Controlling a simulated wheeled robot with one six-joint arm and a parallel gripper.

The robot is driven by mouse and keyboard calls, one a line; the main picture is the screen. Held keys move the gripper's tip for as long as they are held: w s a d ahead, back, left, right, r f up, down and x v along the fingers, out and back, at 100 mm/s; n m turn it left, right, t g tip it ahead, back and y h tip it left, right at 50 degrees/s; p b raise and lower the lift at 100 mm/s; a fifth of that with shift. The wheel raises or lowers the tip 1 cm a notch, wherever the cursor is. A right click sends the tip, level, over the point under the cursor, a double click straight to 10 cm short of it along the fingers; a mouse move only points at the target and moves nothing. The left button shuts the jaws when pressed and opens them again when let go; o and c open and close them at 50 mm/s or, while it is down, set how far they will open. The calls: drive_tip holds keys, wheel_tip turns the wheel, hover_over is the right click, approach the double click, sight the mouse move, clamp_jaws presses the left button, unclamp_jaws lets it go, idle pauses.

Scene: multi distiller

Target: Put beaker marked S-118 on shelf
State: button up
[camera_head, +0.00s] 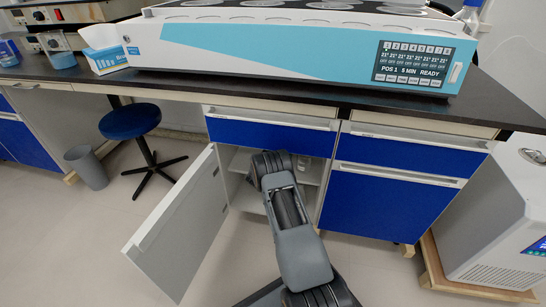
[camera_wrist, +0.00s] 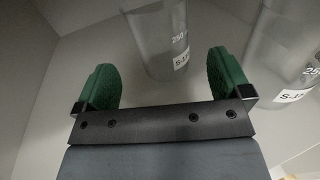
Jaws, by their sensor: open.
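In the wrist view my gripper (camera_wrist: 162,78) has its two green fingers spread wide with nothing between the pads. A clear beaker (camera_wrist: 158,45) stands just beyond and between the fingertips, apart from them as far as I can see. I cannot tell which one is S-118. In the head view my arm reaches into the open cabinet, and my gripper is hidden there. An inner shelf (camera_head: 308,177) shows beside my arm.
The white cabinet door (camera_head: 178,225) stands open to the left of my arm. Blue drawers (camera_head: 388,205) close off the right side. A large instrument (camera_head: 300,45) sits on the dark countertop (camera_head: 350,98). A blue stool (camera_head: 132,122) and a grey bin (camera_head: 87,168) stand left.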

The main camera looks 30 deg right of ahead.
drive_tip(key=p+v, duration=0.1)
drive_tip(key=v, duration=0.4)
drive_tip(key=shift+s+a, duration=0.15)
idle(0.4)
